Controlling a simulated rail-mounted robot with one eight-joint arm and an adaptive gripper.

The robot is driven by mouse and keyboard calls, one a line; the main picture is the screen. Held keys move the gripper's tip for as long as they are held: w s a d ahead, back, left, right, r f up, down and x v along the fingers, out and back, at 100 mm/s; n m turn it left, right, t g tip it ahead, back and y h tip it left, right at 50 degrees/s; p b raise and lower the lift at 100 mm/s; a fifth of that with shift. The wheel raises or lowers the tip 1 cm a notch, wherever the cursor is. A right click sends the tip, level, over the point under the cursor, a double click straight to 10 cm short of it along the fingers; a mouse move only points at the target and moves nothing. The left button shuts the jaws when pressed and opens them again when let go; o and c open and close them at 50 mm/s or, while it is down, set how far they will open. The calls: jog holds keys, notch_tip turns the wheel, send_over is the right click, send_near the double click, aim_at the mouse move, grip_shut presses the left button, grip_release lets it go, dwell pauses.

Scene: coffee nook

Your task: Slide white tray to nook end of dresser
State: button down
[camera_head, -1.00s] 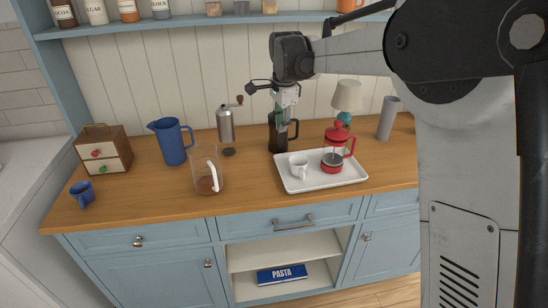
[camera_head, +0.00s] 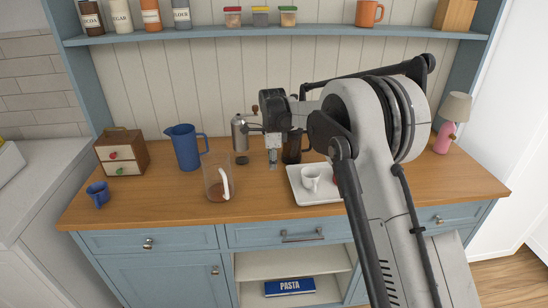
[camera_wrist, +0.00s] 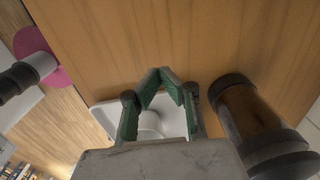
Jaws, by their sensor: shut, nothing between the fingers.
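The white tray (camera_head: 297,197) lies on the wooden dresser top (camera_head: 140,210), right of centre in the head view. A white mug (camera_head: 311,179) stands on it. A sliver of the red press (camera_head: 335,178) shows beside my arm, which hides the tray's right part. My gripper (camera_head: 273,167) is shut and empty, pointing down just left of the tray's left edge. Its exact height and any contact with the tray are unclear. In the wrist view, my gripper's fingers (camera_wrist: 158,78) meet at the tips, with the tray (camera_wrist: 103,112) and mug (camera_wrist: 150,122) behind them.
A dark press (camera_head: 293,147) and a grinder (camera_head: 240,135) stand behind my gripper. A glass jug (camera_head: 216,184), blue pitcher (camera_head: 186,148), small drawer box (camera_head: 122,153) and blue cup (camera_head: 98,194) are left. A pink lamp (camera_head: 445,137) stands far right. A shelf (camera_head: 210,35) runs above.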

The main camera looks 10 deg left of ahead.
aim_at(284, 179)
notch_tip(284, 179, down, 5)
jog(key=d, duration=0.3)
jog(key=shift+w+d+r+p, duration=0.15)
jog(key=shift+w+p, duration=0.15)
jog(key=shift+p, duration=0.05)
jog(key=shift+d, duration=0.4)
